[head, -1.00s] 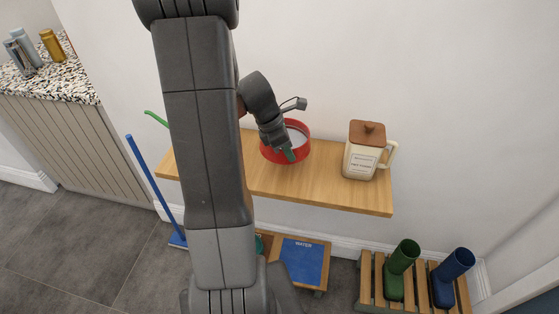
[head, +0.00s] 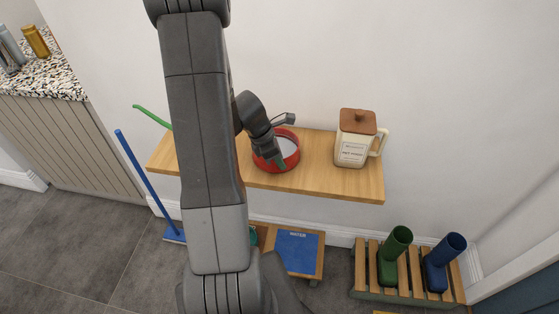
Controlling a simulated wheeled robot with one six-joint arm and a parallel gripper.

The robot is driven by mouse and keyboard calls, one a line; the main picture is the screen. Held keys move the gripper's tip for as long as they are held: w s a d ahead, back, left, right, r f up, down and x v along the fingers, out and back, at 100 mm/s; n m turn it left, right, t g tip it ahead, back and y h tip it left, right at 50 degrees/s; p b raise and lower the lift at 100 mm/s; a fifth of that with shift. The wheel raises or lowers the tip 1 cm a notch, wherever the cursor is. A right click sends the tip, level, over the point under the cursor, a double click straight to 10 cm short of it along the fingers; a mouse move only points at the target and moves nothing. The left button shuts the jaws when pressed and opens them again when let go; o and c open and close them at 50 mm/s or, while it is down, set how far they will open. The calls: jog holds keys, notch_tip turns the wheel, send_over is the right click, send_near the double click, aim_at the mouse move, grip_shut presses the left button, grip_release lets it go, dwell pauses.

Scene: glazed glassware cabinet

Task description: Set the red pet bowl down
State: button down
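The red pet bowl (head: 289,167) has a pale inside and sits upright over the left-middle part of the wooden wall shelf (head: 320,185). My gripper (head: 281,160) comes from the upper left and is shut on the bowl's rim, with one finger showing over the inside. The other finger is hidden. I cannot tell whether the bowl's base touches the shelf or is slightly above it. A low wooden stand (head: 314,271) on the floor below carries a blue mat (head: 297,252) marked WATER; its left part is hidden behind my arm.
A cream jar (head: 352,150) with a brown lid stands right of the bowl, with bare shelf between them. Green (head: 395,255) and blue (head: 440,262) boots stand on a slatted rack. A blue-handled broom (head: 145,180) leans at the left, near a speckled counter (head: 45,82).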

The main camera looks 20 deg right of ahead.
jog(key=c, duration=1.6)
grip_release()
jog(key=shift+f, duration=0.1)
jog(key=shift+c, duration=0.2)
jog(key=v, duration=1.2)
